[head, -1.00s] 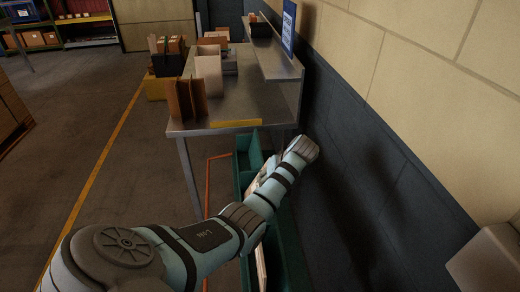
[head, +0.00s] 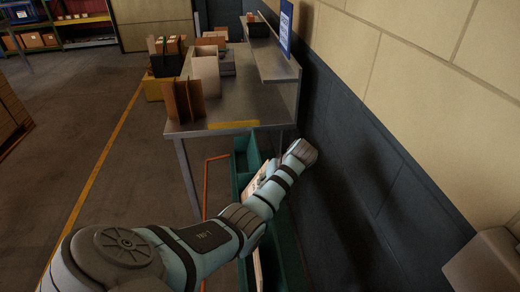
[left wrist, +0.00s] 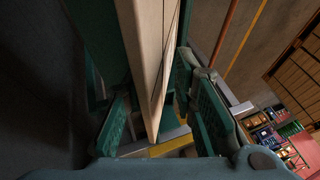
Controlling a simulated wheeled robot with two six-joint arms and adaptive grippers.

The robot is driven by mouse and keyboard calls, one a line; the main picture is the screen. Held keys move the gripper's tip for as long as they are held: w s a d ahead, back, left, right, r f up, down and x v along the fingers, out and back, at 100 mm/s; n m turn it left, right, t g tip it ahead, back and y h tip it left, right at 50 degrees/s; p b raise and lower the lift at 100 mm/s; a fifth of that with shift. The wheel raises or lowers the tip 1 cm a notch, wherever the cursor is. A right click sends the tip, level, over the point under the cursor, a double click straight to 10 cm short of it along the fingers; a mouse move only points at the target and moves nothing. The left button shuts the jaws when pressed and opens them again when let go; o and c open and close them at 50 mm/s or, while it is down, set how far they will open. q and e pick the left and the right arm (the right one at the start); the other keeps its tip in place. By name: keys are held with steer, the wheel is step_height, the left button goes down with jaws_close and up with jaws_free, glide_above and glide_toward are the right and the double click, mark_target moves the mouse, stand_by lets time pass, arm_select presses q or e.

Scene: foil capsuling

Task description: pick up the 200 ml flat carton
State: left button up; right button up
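A pale, flat carton (left wrist: 150,70) stands on edge and runs lengthwise between my left gripper's fingers in the left wrist view. My left gripper (left wrist: 160,100) has its two green-padded fingers spread, one on each side of it. A gap shows on both sides near the carton's close end; contact at the fingertips is unclear. In the head view, a pale, printed flat piece (head: 256,181) shows in the green bin, partly behind my left forearm, which hides the left gripper there. I cannot read a volume on any carton. My right gripper is not in view.
The green bin (head: 289,250) stands close to the dark wall (head: 370,170). A metal table (head: 240,100) with a yellow edge strip (head: 233,124) and brown boards (head: 184,101) is behind it. Open floor (head: 70,140) lies to the left.

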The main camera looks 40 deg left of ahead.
arm_select(q)
jaws_close()
steer(key=shift+d, duration=0.1)
